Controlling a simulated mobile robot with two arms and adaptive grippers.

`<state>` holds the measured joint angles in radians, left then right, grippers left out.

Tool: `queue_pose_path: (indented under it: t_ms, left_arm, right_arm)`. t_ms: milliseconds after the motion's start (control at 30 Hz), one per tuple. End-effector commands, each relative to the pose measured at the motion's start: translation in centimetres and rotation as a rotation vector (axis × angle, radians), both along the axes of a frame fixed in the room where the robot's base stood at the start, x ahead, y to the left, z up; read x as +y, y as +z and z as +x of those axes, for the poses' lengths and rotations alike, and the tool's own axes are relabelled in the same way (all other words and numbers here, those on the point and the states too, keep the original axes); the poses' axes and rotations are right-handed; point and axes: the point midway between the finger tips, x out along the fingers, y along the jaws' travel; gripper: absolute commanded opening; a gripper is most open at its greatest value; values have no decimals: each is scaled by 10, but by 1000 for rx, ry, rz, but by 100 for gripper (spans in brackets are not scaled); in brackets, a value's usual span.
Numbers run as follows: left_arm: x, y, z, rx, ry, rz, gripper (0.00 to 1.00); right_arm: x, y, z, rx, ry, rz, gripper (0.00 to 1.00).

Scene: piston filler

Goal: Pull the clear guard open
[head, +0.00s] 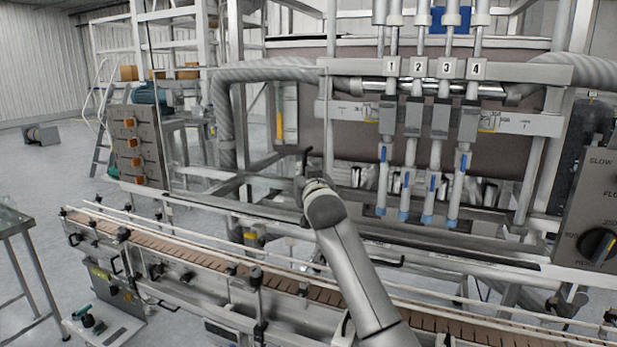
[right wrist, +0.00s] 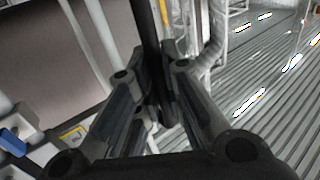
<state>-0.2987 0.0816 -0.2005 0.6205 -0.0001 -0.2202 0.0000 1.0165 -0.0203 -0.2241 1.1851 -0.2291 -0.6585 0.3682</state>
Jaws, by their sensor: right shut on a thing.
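My right gripper (head: 304,181) reaches up from the bottom of the head view, in front of the filler's left side. In the right wrist view its two fingers (right wrist: 155,85) are closed around a dark upright bar (right wrist: 150,35), which looks like the guard's handle. The curved dark top of this handle (head: 305,156) shows just above the gripper in the head view. The clear guard's panel is too transparent to make out, so I cannot tell how far open it stands. My left gripper is not in view.
A conveyor (head: 190,252) with rails runs across the front, below my right arm. The numbered filling nozzles (head: 437,140) hang to the right of the gripper. A control panel with a black knob (head: 598,244) stands at the far right. Open floor lies at the left.

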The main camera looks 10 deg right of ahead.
Motion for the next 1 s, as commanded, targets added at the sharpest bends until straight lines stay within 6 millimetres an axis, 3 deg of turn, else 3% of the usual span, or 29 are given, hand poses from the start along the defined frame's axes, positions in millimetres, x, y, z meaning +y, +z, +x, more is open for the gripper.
queue_pose_path:
  t_ms: [367,400,567,1000]
  left_arm:
    - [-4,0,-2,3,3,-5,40]
    - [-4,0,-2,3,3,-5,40]
    - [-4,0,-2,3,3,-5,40]
    - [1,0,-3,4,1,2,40]
  right_arm:
    - [1,-1,1,1,1,0,0]
    - [1,-1,1,1,1,0,12]
    - [1,-1,1,1,1,0,32]
    - [1,-1,-5,0,0,1,32]
